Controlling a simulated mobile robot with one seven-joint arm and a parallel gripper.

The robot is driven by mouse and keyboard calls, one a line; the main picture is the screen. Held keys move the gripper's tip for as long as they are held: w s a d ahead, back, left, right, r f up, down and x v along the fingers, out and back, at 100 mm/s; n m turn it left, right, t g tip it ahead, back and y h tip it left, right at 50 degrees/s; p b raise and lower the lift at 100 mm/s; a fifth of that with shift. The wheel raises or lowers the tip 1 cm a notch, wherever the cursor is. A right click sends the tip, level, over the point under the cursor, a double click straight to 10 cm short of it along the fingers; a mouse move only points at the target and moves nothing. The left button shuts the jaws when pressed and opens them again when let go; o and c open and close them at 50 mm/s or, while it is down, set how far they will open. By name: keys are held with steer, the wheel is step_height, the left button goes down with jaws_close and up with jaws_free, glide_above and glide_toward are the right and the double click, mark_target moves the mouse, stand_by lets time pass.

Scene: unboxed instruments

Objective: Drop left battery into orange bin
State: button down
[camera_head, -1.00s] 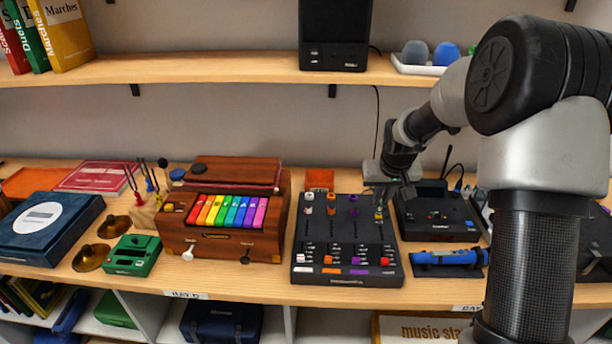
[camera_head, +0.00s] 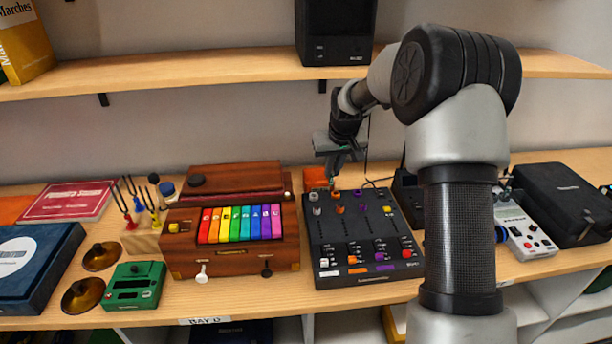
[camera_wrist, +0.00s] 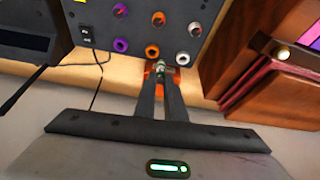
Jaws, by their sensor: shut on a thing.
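My gripper (camera_head: 333,184) is at the back edge of the black mixer, beside and partly in front of the small orange bin (camera_head: 314,178). In the wrist view my gripper (camera_wrist: 161,72) has its two fingers close together on a small greenish battery (camera_wrist: 161,64) with a pale end. Most of the battery is hidden by the fingers. Orange parts of the bin (camera_wrist: 149,78) show around and behind the fingertips in the wrist view. I cannot tell whether the battery is above the bin or inside its rim. No other battery can be made out.
The black mixer (camera_head: 352,228) with coloured knobs stands directly in front of the bin. A wooden box with rainbow keys (camera_head: 240,225) is close on the left. A shelf (camera_head: 200,77) runs above. A black case (camera_head: 565,205) and a white device (camera_head: 523,230) lie at right.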

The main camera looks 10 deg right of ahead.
steer(key=p, duration=0.2)
glide_toward(316, 172)
step_height(316, 172, down, 3)
steer(key=shift+w+f+p, duration=0.35)
steer(key=shift+w+f, duration=0.4)
steer(key=shift+w, duration=0.3)
steer(key=shift+f, duration=0.1)
